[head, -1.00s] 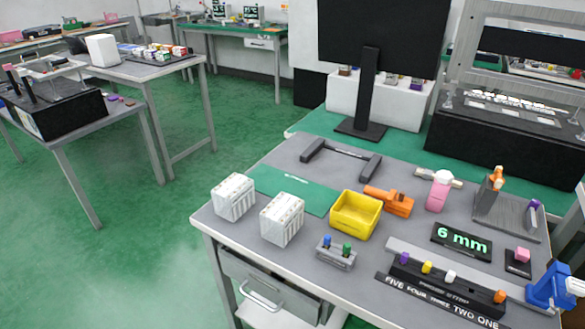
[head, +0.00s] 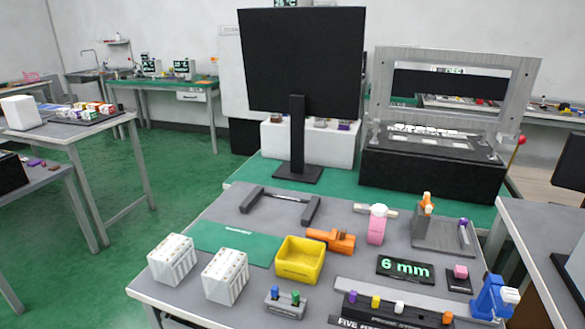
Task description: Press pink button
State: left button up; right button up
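A small pink button (head: 460,271) sits on a black base at the right side of the grey table, just right of the black display reading "6 mm" (head: 405,269). A larger pink piece (head: 377,229) with a white round top stands farther back on the same table. Neither of my grippers shows in the head view.
The grey table (head: 225,222) also holds a yellow bin (head: 300,260), two white blocks (head: 171,262), an orange tool (head: 330,240), a blue fixture (head: 492,298) and a row of coloured levers (head: 398,307). A black monitor (head: 302,60) stands behind. Green floor is open at left.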

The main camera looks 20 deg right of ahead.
aim_at(461, 272)
jog(key=z, duration=1.6)
